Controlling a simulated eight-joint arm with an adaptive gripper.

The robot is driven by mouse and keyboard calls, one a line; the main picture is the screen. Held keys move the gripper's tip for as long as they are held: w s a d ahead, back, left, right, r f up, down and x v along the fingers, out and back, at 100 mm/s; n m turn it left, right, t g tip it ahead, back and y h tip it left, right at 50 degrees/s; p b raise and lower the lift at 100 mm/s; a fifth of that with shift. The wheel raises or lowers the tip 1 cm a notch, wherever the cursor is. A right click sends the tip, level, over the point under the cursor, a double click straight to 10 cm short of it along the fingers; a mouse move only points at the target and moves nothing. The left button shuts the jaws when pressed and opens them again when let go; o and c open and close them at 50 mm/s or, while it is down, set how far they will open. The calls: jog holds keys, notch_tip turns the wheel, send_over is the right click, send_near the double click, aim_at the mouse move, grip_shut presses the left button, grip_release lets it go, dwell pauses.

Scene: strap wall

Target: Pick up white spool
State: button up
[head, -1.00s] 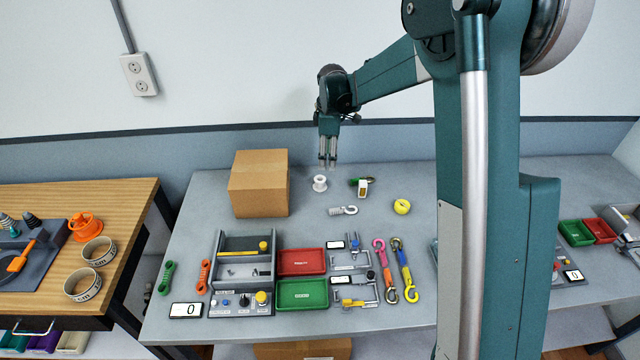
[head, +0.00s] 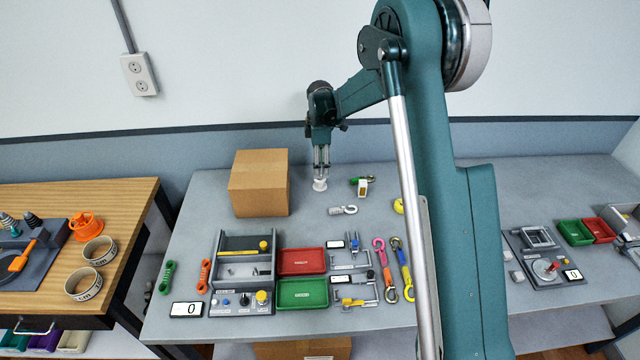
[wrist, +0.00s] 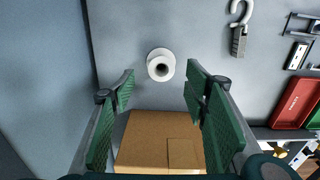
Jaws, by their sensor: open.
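The white spool (head: 320,185) stands on the grey table, to the right of the cardboard box. My gripper (head: 321,174) is directly above it in the head view, with its fingertips close to the spool's top; whether they touch cannot be told. In the wrist view the spool (wrist: 161,65) shows its round top and dark centre hole. It lies beyond the tips of my open gripper (wrist: 160,78), roughly centred between the two green finger pads. Nothing is between the fingers.
A cardboard box (head: 259,183) stands just left of the spool and shows below it in the wrist view (wrist: 160,142). A grey hook (head: 343,210) and a green-and-white item (head: 362,186) lie to the right. Trays (head: 302,262) and tools fill the table front.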

aim_at(320, 182)
jog(key=shift+f, duration=1.3)
jog(key=shift+s+f, duration=0.1)
jog(key=shift+f, duration=2.5)
jog(key=c, duration=1)
